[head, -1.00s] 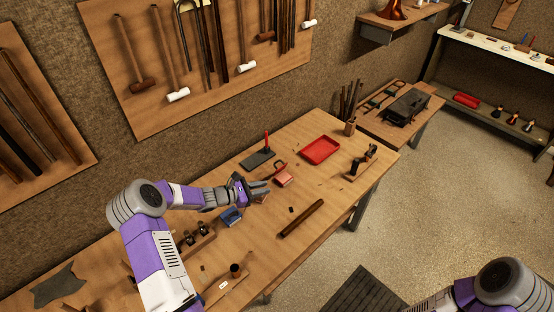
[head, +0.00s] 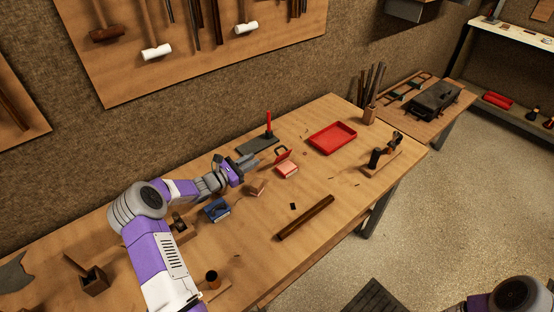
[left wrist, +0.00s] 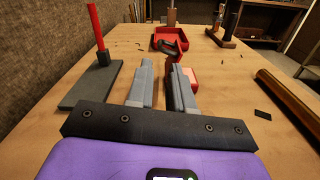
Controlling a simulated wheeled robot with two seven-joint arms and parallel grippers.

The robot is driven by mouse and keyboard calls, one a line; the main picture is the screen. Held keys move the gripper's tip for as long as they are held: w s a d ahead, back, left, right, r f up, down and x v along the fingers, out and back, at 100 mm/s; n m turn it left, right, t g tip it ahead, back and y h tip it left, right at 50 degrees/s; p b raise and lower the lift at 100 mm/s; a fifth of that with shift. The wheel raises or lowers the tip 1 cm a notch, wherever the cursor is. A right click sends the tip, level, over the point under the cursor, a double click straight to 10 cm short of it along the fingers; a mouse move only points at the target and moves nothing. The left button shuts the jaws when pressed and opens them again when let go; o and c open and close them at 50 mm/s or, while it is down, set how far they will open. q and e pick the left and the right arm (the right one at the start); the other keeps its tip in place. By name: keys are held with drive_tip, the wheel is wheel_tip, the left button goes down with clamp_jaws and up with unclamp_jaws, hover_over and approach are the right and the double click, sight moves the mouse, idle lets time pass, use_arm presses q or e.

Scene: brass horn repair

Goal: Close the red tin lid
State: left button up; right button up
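The red tin (head: 287,171) sits on the workbench. Its pinkish-red body shows in the head view, with a red and dark raised part, apparently the open lid (head: 283,155), behind it. In the left wrist view the tin body (left wrist: 194,76) is partly hidden behind the right-hand finger. The raised red and dark piece (left wrist: 182,44) shows just beyond that finger's tip. My left gripper (head: 254,161) is just left of the lid; its two fingers (left wrist: 161,72) are apart with nothing between them. Whether a finger touches the lid I cannot tell. My right gripper is out of view.
A dark plate (head: 257,146) with an upright red rod (head: 268,123) lies behind my left gripper. A red tray (head: 333,138) is beyond the tin. Bench right of the tin is clear.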

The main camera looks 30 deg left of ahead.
sight(276, 149)
use_arm(q)
drive_tip(key=shift+w+d+f, duration=0.1)
drive_tip(key=shift+w+f, duration=0.15)
drive_tip(key=shift+f, duration=0.3)
drive_tip(key=b+x, duration=0.2)
drive_tip(key=x, duration=0.9)
drive_tip(key=shift+w+d+r, duration=0.1)
drive_tip(key=shift+w, duration=0.2)
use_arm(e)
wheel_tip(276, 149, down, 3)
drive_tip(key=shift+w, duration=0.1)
use_arm(q)
clamp_jaws()
